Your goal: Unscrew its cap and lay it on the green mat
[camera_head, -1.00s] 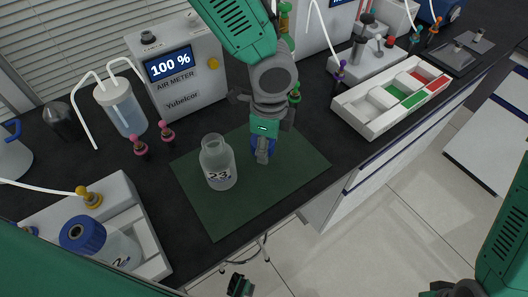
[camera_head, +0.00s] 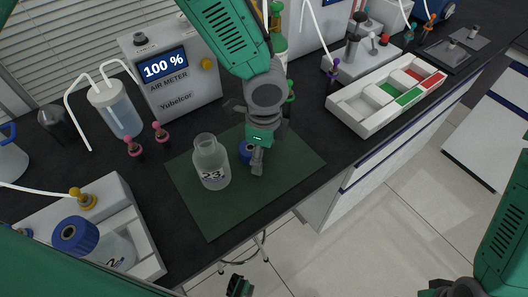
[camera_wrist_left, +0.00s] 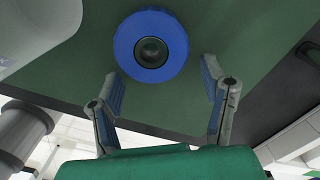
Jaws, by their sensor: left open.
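The clear bottle (camera_head: 211,163) marked 23 stands upright and uncapped on the green mat (camera_head: 222,216). A blue cap (camera_head: 246,152) lies on the mat to the right of the bottle, partly hidden by my left gripper (camera_head: 257,165). In the left wrist view, the cap (camera_wrist_left: 150,46) shows as a blue ring with a dark centre, beyond the fingertips. The left gripper (camera_wrist_left: 163,90) is open there, its two blue-padded fingers spread and empty.
A white rack (camera_head: 148,243) at the lower left holds another bottle with a blue cap (camera_head: 76,235). The air meter (camera_head: 178,75) stands behind the mat. Pink-topped fittings (camera_head: 133,147) are left of it. A white compartment tray (camera_head: 357,119) lies right. The mat's front is clear.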

